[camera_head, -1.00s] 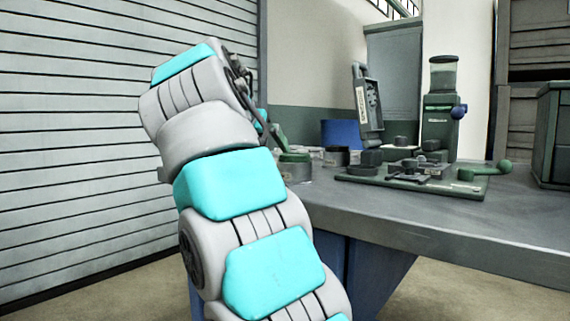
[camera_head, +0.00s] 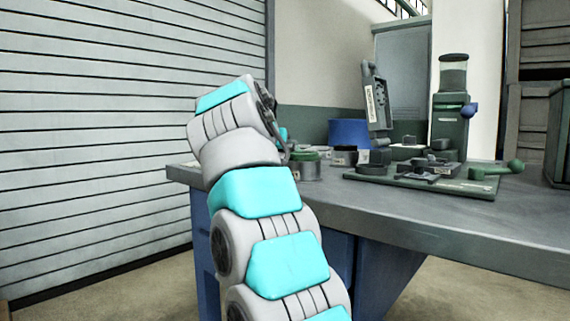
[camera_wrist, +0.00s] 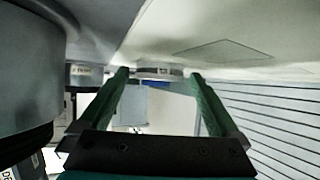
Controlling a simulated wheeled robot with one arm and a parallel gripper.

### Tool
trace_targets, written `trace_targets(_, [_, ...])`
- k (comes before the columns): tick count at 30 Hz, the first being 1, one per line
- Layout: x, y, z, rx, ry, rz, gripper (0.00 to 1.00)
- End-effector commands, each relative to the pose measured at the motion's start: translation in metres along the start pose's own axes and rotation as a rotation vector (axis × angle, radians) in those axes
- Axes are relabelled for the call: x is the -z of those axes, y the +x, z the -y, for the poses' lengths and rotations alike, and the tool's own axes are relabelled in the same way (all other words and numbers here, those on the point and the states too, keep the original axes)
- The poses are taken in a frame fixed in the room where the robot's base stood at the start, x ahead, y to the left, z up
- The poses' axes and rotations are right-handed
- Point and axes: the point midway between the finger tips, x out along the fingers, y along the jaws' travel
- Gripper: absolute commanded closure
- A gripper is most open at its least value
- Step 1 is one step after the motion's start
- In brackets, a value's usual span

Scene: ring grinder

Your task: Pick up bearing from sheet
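In the wrist view, which looks upside down with the bench surface at the top, a short pale ring with a small label (camera_wrist: 160,73), likely the bearing, sits against the surface. My gripper (camera_wrist: 158,76) has its two green fingers spread apart. The ring shows in the gap between the fingertips, and I cannot tell whether it lies between them or beyond them. A thin dark outline marks a flat pale rectangle (camera_wrist: 228,52), possibly the sheet, to the right of the ring. In the head view my arm hides most of the gripper, and I cannot pick out the ring there.
A large grey cylinder (camera_wrist: 28,65) stands close at the left in the wrist view, with a labelled pot (camera_wrist: 86,76) beyond it. In the head view, a green-topped can (camera_head: 306,166), a blue container (camera_head: 349,133) and a green machine (camera_head: 450,115) stand on the grey bench (camera_head: 440,220).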

Motion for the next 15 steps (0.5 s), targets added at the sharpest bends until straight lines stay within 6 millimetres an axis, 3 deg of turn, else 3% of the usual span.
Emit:
trace_targets(2, [-0.0001, 0.0, 0.0, 0.0, 0.0, 0.0, 0.12])
trace_targets(15, [-0.0003, 0.0, 0.0001, 0.0, 0.0, 0.001, 0.62])
